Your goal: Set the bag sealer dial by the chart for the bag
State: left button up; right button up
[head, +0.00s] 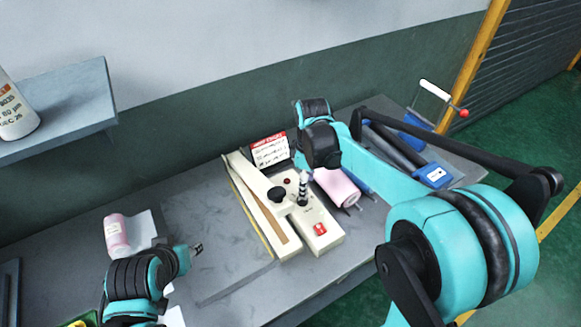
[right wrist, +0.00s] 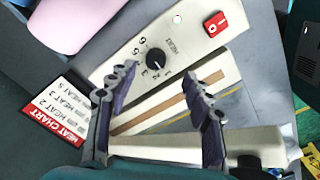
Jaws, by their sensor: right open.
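The cream bag sealer (head: 318,240) lies on the bench, its long arm ending in a black knob (head: 277,194). In the right wrist view its black dial (right wrist: 155,62) sits among printed numbers beside the word HEAT; its exact setting is unclear. The heat chart (head: 268,150) stands behind the sealer. It also shows in the wrist view (right wrist: 55,117), with HEAT 2, 3 and 5 rows. My right gripper (head: 303,190) is open above the sealer, the dial showing between its fingers, apparently unheld. My left gripper (head: 197,248) hovers at the bench's left; its opening is unclear.
A pink roll (head: 117,236) lies by white sheets at left. Another pink roll (head: 337,187) lies behind the sealer's right side. A red switch (head: 320,229) is on the sealer. A shelf (head: 75,100) at upper left holds a labelled white container (head: 15,112).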

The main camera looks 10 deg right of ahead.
jog(key=shift+w+a+n, duration=0.2)
jog(key=shift+w+n, duration=0.1)
jog(key=shift+w, duration=0.3)
jog(key=shift+w+a+f, duration=0.1)
jog(key=shift+f, duration=0.25)
notch_tip(320, 180, down, 7)
jog(key=b, duration=0.2)
jog(key=shift+b, duration=0.35)
jog(key=shift+c, duration=0.3)
jog(key=c, duration=1.1)
